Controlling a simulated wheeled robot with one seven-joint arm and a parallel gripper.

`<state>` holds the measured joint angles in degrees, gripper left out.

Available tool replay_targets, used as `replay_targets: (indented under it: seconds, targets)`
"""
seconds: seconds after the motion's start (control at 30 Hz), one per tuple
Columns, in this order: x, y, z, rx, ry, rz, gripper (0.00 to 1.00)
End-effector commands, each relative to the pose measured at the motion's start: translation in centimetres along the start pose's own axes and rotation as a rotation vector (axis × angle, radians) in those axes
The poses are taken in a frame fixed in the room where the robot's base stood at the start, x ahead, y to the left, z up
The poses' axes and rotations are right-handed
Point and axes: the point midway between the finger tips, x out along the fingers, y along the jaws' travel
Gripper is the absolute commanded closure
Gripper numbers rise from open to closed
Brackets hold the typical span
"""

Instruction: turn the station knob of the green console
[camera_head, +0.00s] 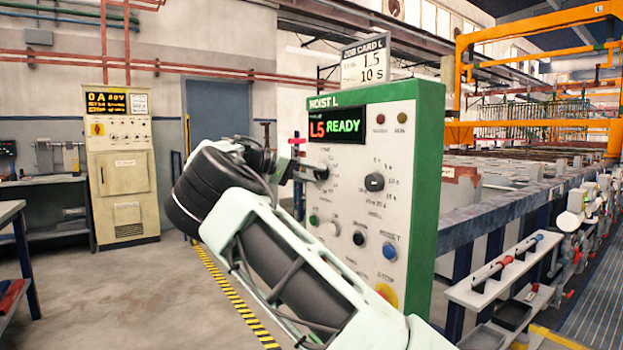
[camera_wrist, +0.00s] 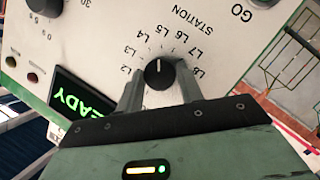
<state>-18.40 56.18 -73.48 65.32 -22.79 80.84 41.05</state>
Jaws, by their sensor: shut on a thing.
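The green console (camera_head: 428,170) stands in the middle of the head view, with a white front panel and green sides. Its display (camera_head: 337,126) reads "L5 READY". The station knob (camera_wrist: 159,73) is dark and round, with a white pointer line aimed at about the L5 mark in a ring of labels up to L8. My gripper (camera_wrist: 160,85) is shut on the station knob, one finger on each side. In the head view my gripper (camera_head: 316,172) reaches the panel's left part and mostly hides the knob.
Another dark knob (camera_head: 374,182) sits right of my gripper, with buttons below it. A job card sign (camera_head: 365,62) on top reads L5, 10 s. A railed line of tanks (camera_head: 480,215) runs along the right. A beige cabinet (camera_head: 122,165) stands far left; the floor between is clear.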

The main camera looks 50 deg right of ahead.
Motion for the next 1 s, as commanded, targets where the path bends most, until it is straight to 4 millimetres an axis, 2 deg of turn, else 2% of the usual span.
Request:
replay_targets:
  seconds: [0.63,0.67,0.7,1.0]
  targets:
    - [0.02,-0.09,0.18,0.042,-0.007,-0.019,0.86]
    - [0.02,-0.09,0.18,0.042,-0.007,-0.019,0.55]
    - [0.02,-0.09,0.17,0.042,-0.007,-0.019,0.44]
    - [-0.06,-0.02,0.06,0.043,-0.004,-0.019,0.42]
